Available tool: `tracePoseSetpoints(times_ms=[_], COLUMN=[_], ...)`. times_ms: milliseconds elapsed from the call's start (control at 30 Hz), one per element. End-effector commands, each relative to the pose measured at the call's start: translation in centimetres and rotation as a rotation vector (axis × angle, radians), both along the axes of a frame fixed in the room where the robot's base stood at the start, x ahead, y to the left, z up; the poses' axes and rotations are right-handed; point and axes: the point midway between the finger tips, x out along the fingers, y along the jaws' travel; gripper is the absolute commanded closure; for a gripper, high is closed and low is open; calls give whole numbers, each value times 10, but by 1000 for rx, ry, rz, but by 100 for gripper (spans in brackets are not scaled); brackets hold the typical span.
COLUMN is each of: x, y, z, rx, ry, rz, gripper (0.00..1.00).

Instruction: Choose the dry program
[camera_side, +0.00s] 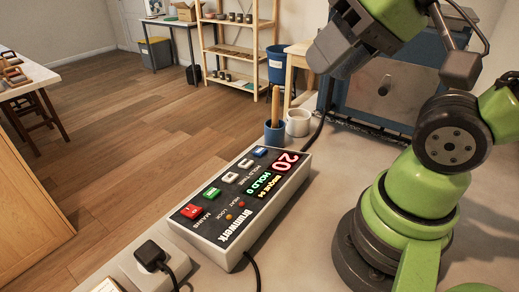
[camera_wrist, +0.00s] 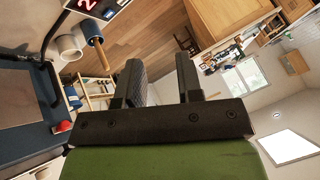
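The controller box (camera_side: 240,205), marked Brumwerk, lies on the counter in the side view. Part of the display end shows at the top left of the wrist view (camera_wrist: 97,8). My gripper (camera_wrist: 160,70) is open and empty, well above and away from the box; its fingers are apart.
A blue cup (camera_side: 275,133) with a wooden handle in it and a white cup (camera_side: 298,122) stand just behind the box. A blue kiln-like cabinet (camera_side: 385,88) is behind my arm. A black plug (camera_side: 152,256) and cables lie at the front.

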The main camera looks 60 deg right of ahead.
Motion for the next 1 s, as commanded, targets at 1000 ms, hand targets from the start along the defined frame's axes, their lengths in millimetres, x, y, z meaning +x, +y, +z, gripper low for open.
tracePoseSetpoints(times_ms=[1000], x=[0], y=[0], z=[0], rx=[0], ry=[0], rz=[0], gripper=[100])
